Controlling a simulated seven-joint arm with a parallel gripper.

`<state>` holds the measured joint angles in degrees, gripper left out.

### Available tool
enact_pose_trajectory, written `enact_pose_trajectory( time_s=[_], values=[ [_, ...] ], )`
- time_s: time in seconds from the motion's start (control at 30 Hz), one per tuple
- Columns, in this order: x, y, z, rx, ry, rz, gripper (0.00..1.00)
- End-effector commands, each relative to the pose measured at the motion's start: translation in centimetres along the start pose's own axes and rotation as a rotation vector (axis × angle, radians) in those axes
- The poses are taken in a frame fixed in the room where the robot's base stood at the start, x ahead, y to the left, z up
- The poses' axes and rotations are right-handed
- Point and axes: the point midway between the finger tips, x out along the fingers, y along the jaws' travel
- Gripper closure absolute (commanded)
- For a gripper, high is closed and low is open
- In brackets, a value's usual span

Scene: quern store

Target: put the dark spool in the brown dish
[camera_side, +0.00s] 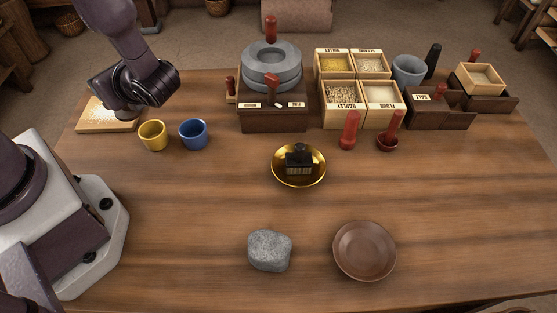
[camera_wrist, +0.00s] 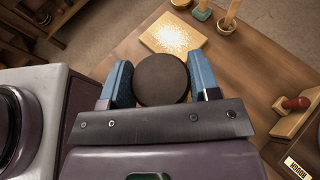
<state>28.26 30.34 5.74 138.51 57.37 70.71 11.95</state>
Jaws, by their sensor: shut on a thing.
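The dark spool (camera_wrist: 160,80) shows in the wrist view as a dark round disc, seen end-on. My gripper (camera_wrist: 160,85) is shut on it, with one blue finger against each side. In the side view my gripper (camera_side: 128,108) is at the far left, over or just by the right end of a flour-dusted board. The spool is hard to make out there, and I cannot tell whether it touches the board. The brown dish (camera_side: 364,266) is empty at the front right of the table, far from my gripper. It is not in the wrist view.
Yellow (camera_side: 152,136) and blue (camera_side: 193,134) cups stand close to my gripper. A brass dish (camera_side: 280,178) holding a black block sits mid-table. A grey stone (camera_side: 270,250) lies left of the brown dish. The quern (camera_side: 271,65) and grain boxes (camera_side: 342,118) line the back.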

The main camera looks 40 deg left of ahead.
Motion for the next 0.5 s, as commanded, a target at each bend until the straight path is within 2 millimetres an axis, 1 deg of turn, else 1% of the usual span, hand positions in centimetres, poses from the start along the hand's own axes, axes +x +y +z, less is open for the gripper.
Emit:
enact_pose_trajectory(
  time_s=[0.07, 0.17, 0.27, 0.37, 0.47, 0.5],
  values=[
    [-0.2, 1.3, -0.8, -0.032, -0.002, 0.088, 0.68],
    [-1.0, 3.6, -2.1, -0.096, -0.003, 0.245, 0.68],
    [-2.4, 6.0, -3.6, -0.173, -0.003, 0.427, 0.68],
    [-4.4, 8.1, -5.2, -0.254, -0.002, 0.618, 0.68],
    [-6.9, 9.7, -6.8, -0.335, -0.002, 0.814, 0.68],
    [-8.1, 10.3, -7.4, -0.368, -0.002, 0.894, 0.68]
  ],
)
